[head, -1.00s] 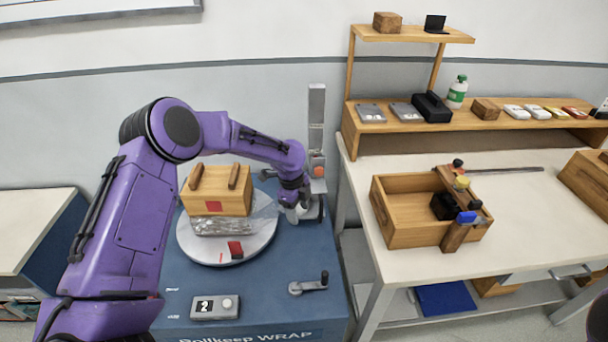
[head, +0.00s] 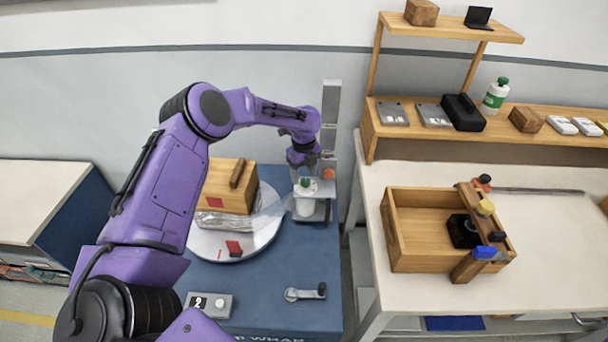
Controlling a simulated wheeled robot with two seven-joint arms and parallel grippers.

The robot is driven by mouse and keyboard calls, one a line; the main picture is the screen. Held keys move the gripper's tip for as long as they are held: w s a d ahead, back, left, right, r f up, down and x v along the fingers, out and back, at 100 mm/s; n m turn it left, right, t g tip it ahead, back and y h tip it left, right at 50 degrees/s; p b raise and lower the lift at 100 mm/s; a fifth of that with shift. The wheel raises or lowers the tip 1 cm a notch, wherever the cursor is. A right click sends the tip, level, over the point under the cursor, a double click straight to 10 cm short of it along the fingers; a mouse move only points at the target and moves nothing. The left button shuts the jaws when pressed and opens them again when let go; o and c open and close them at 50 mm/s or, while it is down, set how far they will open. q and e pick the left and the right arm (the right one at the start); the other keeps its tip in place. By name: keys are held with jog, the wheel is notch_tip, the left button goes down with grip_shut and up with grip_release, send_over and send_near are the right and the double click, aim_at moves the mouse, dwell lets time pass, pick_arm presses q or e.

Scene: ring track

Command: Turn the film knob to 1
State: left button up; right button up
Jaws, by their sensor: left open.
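My left gripper (head: 304,172) points down, open, at the film carriage beside the mast (head: 330,115). A small knob with a green top (head: 306,183) sits on a pale disc right under its fingertips. I cannot tell whether the fingers touch it, and its setting is too small to read. The white film roll (head: 305,208) is below, and clear film runs left from it to the load. A grey box (head: 208,305) showing "2" with a round white button stands at the front of the blue wrapping machine (head: 270,270). My right gripper is out of view.
A crank (head: 306,293) lies at the machine's front right. The worktable (head: 545,265) with a wooden box (head: 400,250) is to the right.

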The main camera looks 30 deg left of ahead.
aim_at(307, 179)
pick_arm(q)
jog(key=f, duration=0.1)
jog(key=w+f, duration=0.2)
jog(key=f, duration=0.1)
jog(key=shift+s+r, duration=0.15)
jog(key=shift+s, duration=0.15)
jog(key=shift+s+r, duration=0.15)
jog(key=shift+s, duration=0.05)
jog(key=c, duration=1)
jog(key=shift+c, duration=0.2)
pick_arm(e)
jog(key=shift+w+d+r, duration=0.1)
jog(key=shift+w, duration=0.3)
